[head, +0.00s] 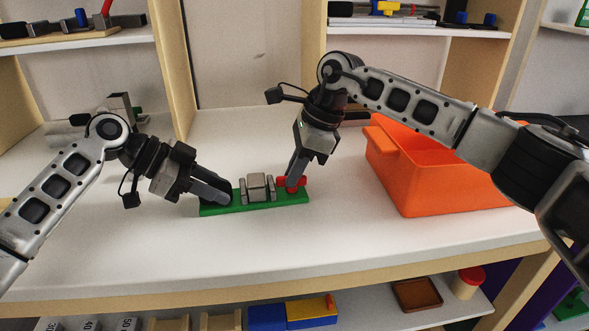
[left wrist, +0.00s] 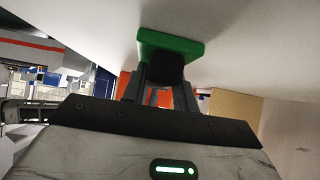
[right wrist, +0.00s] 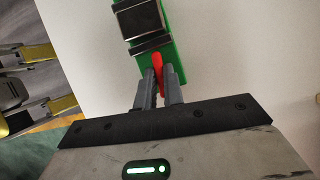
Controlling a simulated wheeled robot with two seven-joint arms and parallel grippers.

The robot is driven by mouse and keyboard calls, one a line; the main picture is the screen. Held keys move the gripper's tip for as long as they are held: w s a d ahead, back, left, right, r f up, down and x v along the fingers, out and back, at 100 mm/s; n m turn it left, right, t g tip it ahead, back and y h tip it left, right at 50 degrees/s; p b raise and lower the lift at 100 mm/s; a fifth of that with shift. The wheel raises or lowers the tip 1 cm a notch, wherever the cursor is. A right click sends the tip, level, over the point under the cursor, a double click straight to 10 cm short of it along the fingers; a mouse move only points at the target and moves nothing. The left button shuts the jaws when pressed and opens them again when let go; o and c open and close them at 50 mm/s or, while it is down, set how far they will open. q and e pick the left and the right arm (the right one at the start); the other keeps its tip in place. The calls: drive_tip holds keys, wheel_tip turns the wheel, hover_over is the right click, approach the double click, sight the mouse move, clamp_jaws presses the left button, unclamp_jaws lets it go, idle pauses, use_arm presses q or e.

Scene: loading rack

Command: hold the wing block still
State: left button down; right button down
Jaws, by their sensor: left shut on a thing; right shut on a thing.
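The wing block is a long green base (head: 258,206) lying flat on the white table, with a grey clamp-like piece (head: 257,184) at its middle. A red wing (head: 301,182) stands at its right end and a dark round post (left wrist: 167,68) at its left end. My left gripper (head: 226,195) is shut on the dark post from the left. My right gripper (head: 291,183) reaches down from above and is shut on the red wing, which also shows between its fingers in the right wrist view (right wrist: 157,63). The fingers hide parts of the post and wing.
An orange bin (head: 440,193) stands to the right on the table, below my right arm. A lower shelf holds blocks.

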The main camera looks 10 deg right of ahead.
drive_tip(key=m+t, duration=0.1)
drive_tip(key=m, duration=0.2)
drive_tip(key=m+t, duration=0.1)
drive_tip(key=m, duration=0.2)
drive_tip(key=shift+s+h, duration=0.15)
drive_tip(key=shift+h, duration=0.15)
drive_tip(key=m+h, duration=0.1)
drive_tip(key=m, duration=0.1)
drive_tip(key=m+t, duration=0.1)
drive_tip(key=m, duration=0.2)
drive_tip(key=shift+s+a+m+t+h, duration=0.1)
drive_tip(key=shift+a+m+t+h, duration=0.1)
drive_tip(key=shift+m+t+h, duration=0.15)
drive_tip(key=m+h, duration=0.1)
drive_tip(key=m, duration=0.3)
drive_tip(key=shift+a+t+h, duration=0.1)
drive_tip(key=shift+t+h, duration=0.25)
drive_tip(key=shift+a+m+h, duration=0.1)
drive_tip(key=shift+m+h, duration=0.7)
drive_tip(key=shift+m, duration=1.45)
drive_tip(key=c, duration=1.5)
unclamp_jaws()
drive_tip(key=shift+r, duration=0.1)
